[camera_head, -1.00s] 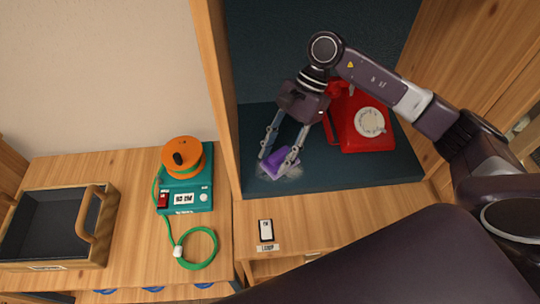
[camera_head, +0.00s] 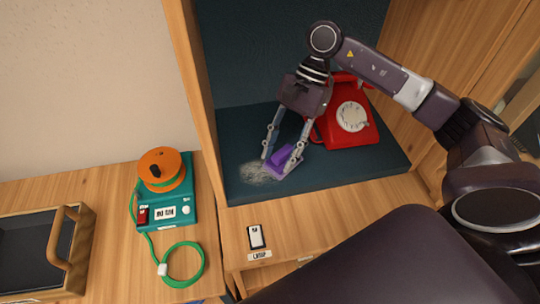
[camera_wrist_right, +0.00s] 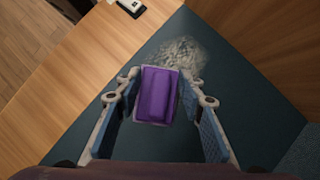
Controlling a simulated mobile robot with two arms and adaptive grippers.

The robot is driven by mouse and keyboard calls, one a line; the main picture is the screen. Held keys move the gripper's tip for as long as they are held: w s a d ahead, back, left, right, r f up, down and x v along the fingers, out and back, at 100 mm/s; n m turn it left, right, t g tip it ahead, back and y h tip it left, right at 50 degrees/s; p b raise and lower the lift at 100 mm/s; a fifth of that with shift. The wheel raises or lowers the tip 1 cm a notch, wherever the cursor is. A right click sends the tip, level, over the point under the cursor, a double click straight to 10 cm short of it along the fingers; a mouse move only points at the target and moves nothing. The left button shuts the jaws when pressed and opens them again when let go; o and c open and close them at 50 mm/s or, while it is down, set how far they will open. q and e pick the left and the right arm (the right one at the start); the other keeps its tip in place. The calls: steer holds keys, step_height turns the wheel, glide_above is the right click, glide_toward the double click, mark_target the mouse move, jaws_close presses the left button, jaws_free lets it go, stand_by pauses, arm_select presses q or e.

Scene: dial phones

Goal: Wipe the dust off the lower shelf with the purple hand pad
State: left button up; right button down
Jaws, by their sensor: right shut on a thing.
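The purple hand pad (camera_head: 286,159) is on or just above the dark lower shelf (camera_head: 240,135). My right gripper (camera_head: 283,160) is shut on it. In the right wrist view the pad (camera_wrist_right: 156,95) sits between the two fingers of the right gripper (camera_wrist_right: 156,97). A pale grey dust patch (camera_head: 256,172) lies on the shelf just left of the pad, near the front edge. In the right wrist view the dust (camera_wrist_right: 182,55) is just beyond the pad, partly hidden by it. My left gripper is not in view.
A red dial phone (camera_head: 345,120) stands on the shelf right of the gripper. Wooden side walls (camera_head: 190,60) bound the shelf. A small white-faced device (camera_head: 256,237) lies on the wooden ledge in front. A teal device with an orange reel (camera_head: 162,170) and a wooden tray (camera_head: 78,250) are left.

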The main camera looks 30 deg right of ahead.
steer(key=shift+s+d+f, duration=0.15)
steer(key=shift+d, duration=0.1)
steer(key=shift+a, duration=0.1)
steer(key=shift+s+a+b, duration=0.1)
steer(key=shift+a+b, duration=0.25)
steer(key=shift+a, duration=0.5)
steer(key=shift+w+a+f, duration=0.15)
steer(key=shift+w+a, duration=0.1)
steer(key=shift+w, duration=0.25)
steer(key=shift+w+a+b, duration=0.25)
steer(key=shift+w+a, duration=0.05)
steer(key=shift+a, duration=0.75)
steer(key=shift+w+a+b, duration=0.2)
steer(key=shift+w+a, duration=0.05)
steer(key=shift+a, duration=0.8)
steer(key=shift+w+a+r+b, duration=0.15)
steer(key=shift+w+a+b, duration=0.1)
steer(key=shift+a, duration=0.55)
steer(key=shift+w+a+r+b, duration=0.1)
steer(key=shift+w+a, duration=0.15)
steer(key=shift+a, duration=0.5)
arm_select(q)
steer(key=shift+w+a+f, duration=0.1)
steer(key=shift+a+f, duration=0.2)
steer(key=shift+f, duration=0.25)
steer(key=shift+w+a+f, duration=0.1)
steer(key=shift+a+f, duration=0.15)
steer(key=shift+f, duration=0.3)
arm_select(e)
steer(key=shift+r, duration=0.15)
